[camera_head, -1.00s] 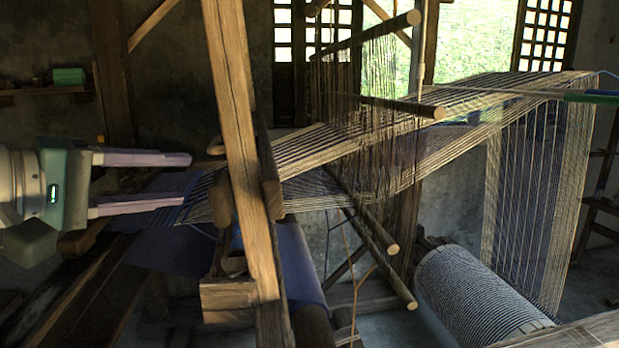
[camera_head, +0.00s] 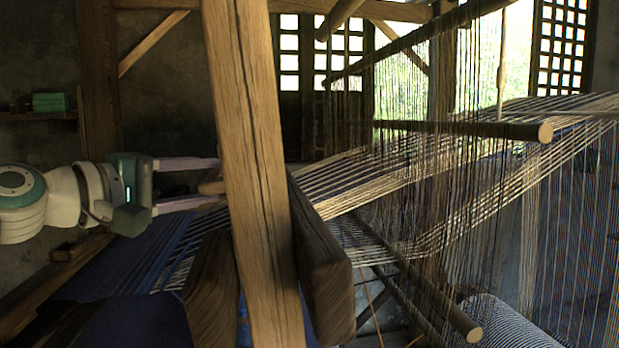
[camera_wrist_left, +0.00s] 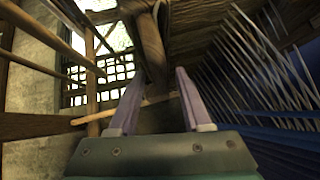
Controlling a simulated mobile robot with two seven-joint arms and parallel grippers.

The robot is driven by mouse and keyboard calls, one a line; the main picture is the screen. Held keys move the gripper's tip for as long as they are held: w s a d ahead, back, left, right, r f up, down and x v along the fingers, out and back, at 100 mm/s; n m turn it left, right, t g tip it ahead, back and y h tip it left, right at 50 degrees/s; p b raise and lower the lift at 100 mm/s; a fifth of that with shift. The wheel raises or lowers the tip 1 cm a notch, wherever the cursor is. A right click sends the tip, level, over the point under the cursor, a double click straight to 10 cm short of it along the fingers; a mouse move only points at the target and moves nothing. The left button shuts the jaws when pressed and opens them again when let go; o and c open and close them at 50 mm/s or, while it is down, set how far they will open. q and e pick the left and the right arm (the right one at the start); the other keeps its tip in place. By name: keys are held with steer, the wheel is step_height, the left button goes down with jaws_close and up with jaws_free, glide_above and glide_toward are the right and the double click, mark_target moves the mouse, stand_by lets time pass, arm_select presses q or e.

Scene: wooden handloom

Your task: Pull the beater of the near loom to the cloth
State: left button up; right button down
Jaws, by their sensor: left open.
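The near loom's beater (camera_head: 255,150) is a slanted wooden upright with thick wooden blocks at its lower part, standing in the middle of the head view. The blue cloth (camera_head: 125,262) lies to its left, with striped warp threads running through to the right. My left gripper (camera_head: 218,184) is open, just left of the upright. A short wooden peg end (camera_head: 212,188) appears between its fingers in the head view; contact cannot be told. In the left wrist view, the gripper (camera_wrist_left: 158,78) shows two parted fingers, with the threads at right.
Heddles (camera_head: 440,150) and their bars (camera_head: 480,130) hang right of the beater. A striped warp roll (camera_head: 510,325) is at lower right. A shelf (camera_head: 40,116) with a green box (camera_head: 48,102) is on the left wall. Windows are behind.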

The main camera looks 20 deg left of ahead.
arm_select(q)
steer(key=shift+x, duration=1)
steer(key=shift+f, duration=0.1)
steer(key=shift+c, duration=0.3)
jaws_close()
